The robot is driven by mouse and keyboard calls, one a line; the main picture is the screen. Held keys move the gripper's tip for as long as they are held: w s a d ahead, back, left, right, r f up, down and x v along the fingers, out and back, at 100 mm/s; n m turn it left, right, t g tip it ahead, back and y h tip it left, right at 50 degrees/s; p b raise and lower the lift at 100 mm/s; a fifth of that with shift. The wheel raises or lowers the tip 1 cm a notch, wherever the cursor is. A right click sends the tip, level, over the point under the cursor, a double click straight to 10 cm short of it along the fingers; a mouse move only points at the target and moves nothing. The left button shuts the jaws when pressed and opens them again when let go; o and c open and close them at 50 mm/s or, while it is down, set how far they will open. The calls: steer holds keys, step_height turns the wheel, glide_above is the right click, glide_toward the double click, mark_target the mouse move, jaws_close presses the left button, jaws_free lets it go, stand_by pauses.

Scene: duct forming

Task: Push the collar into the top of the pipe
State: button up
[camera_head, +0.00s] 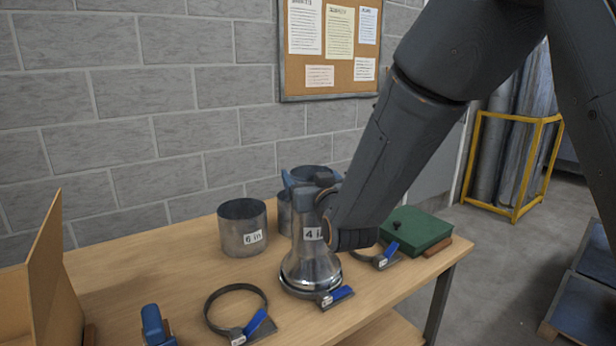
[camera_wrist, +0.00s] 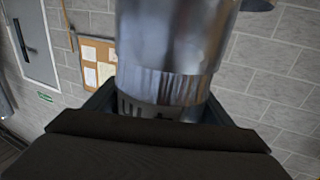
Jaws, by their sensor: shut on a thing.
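A shiny metal pipe piece (camera_head: 308,262) with a "4 in" label and a flared foot stands upright on the workbench. My gripper (camera_head: 311,182) is at its top, with blue fingers either side of a round metal rim, shut on what appears to be the collar. In the wrist view, the collar (camera_wrist: 150,108), a metal band with dark slots, sits between the fingers of my gripper (camera_wrist: 160,112). A wider smooth metal cylinder (camera_wrist: 175,40) lines up with it. My wrist partly hides the joint, so I cannot tell how deep the collar sits.
A larger labelled metal cylinder (camera_head: 242,228) stands to the left, another partly hidden behind the pipe. Ring clamps with blue handles (camera_head: 236,312) lie along the front of the workbench (camera_head: 150,275). A green box (camera_head: 416,232) is at right, an open cardboard box (camera_head: 45,270) at left.

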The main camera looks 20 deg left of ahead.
steer(key=shift+f+b, duration=1.05)
stand_by(1.4)
steer(key=o, duration=1.1)
steer(key=shift+o, duration=0.2)
steer(key=b+v, duration=0.2)
steer(key=v, duration=0.6)
steer(key=shift+a, duration=0.1)
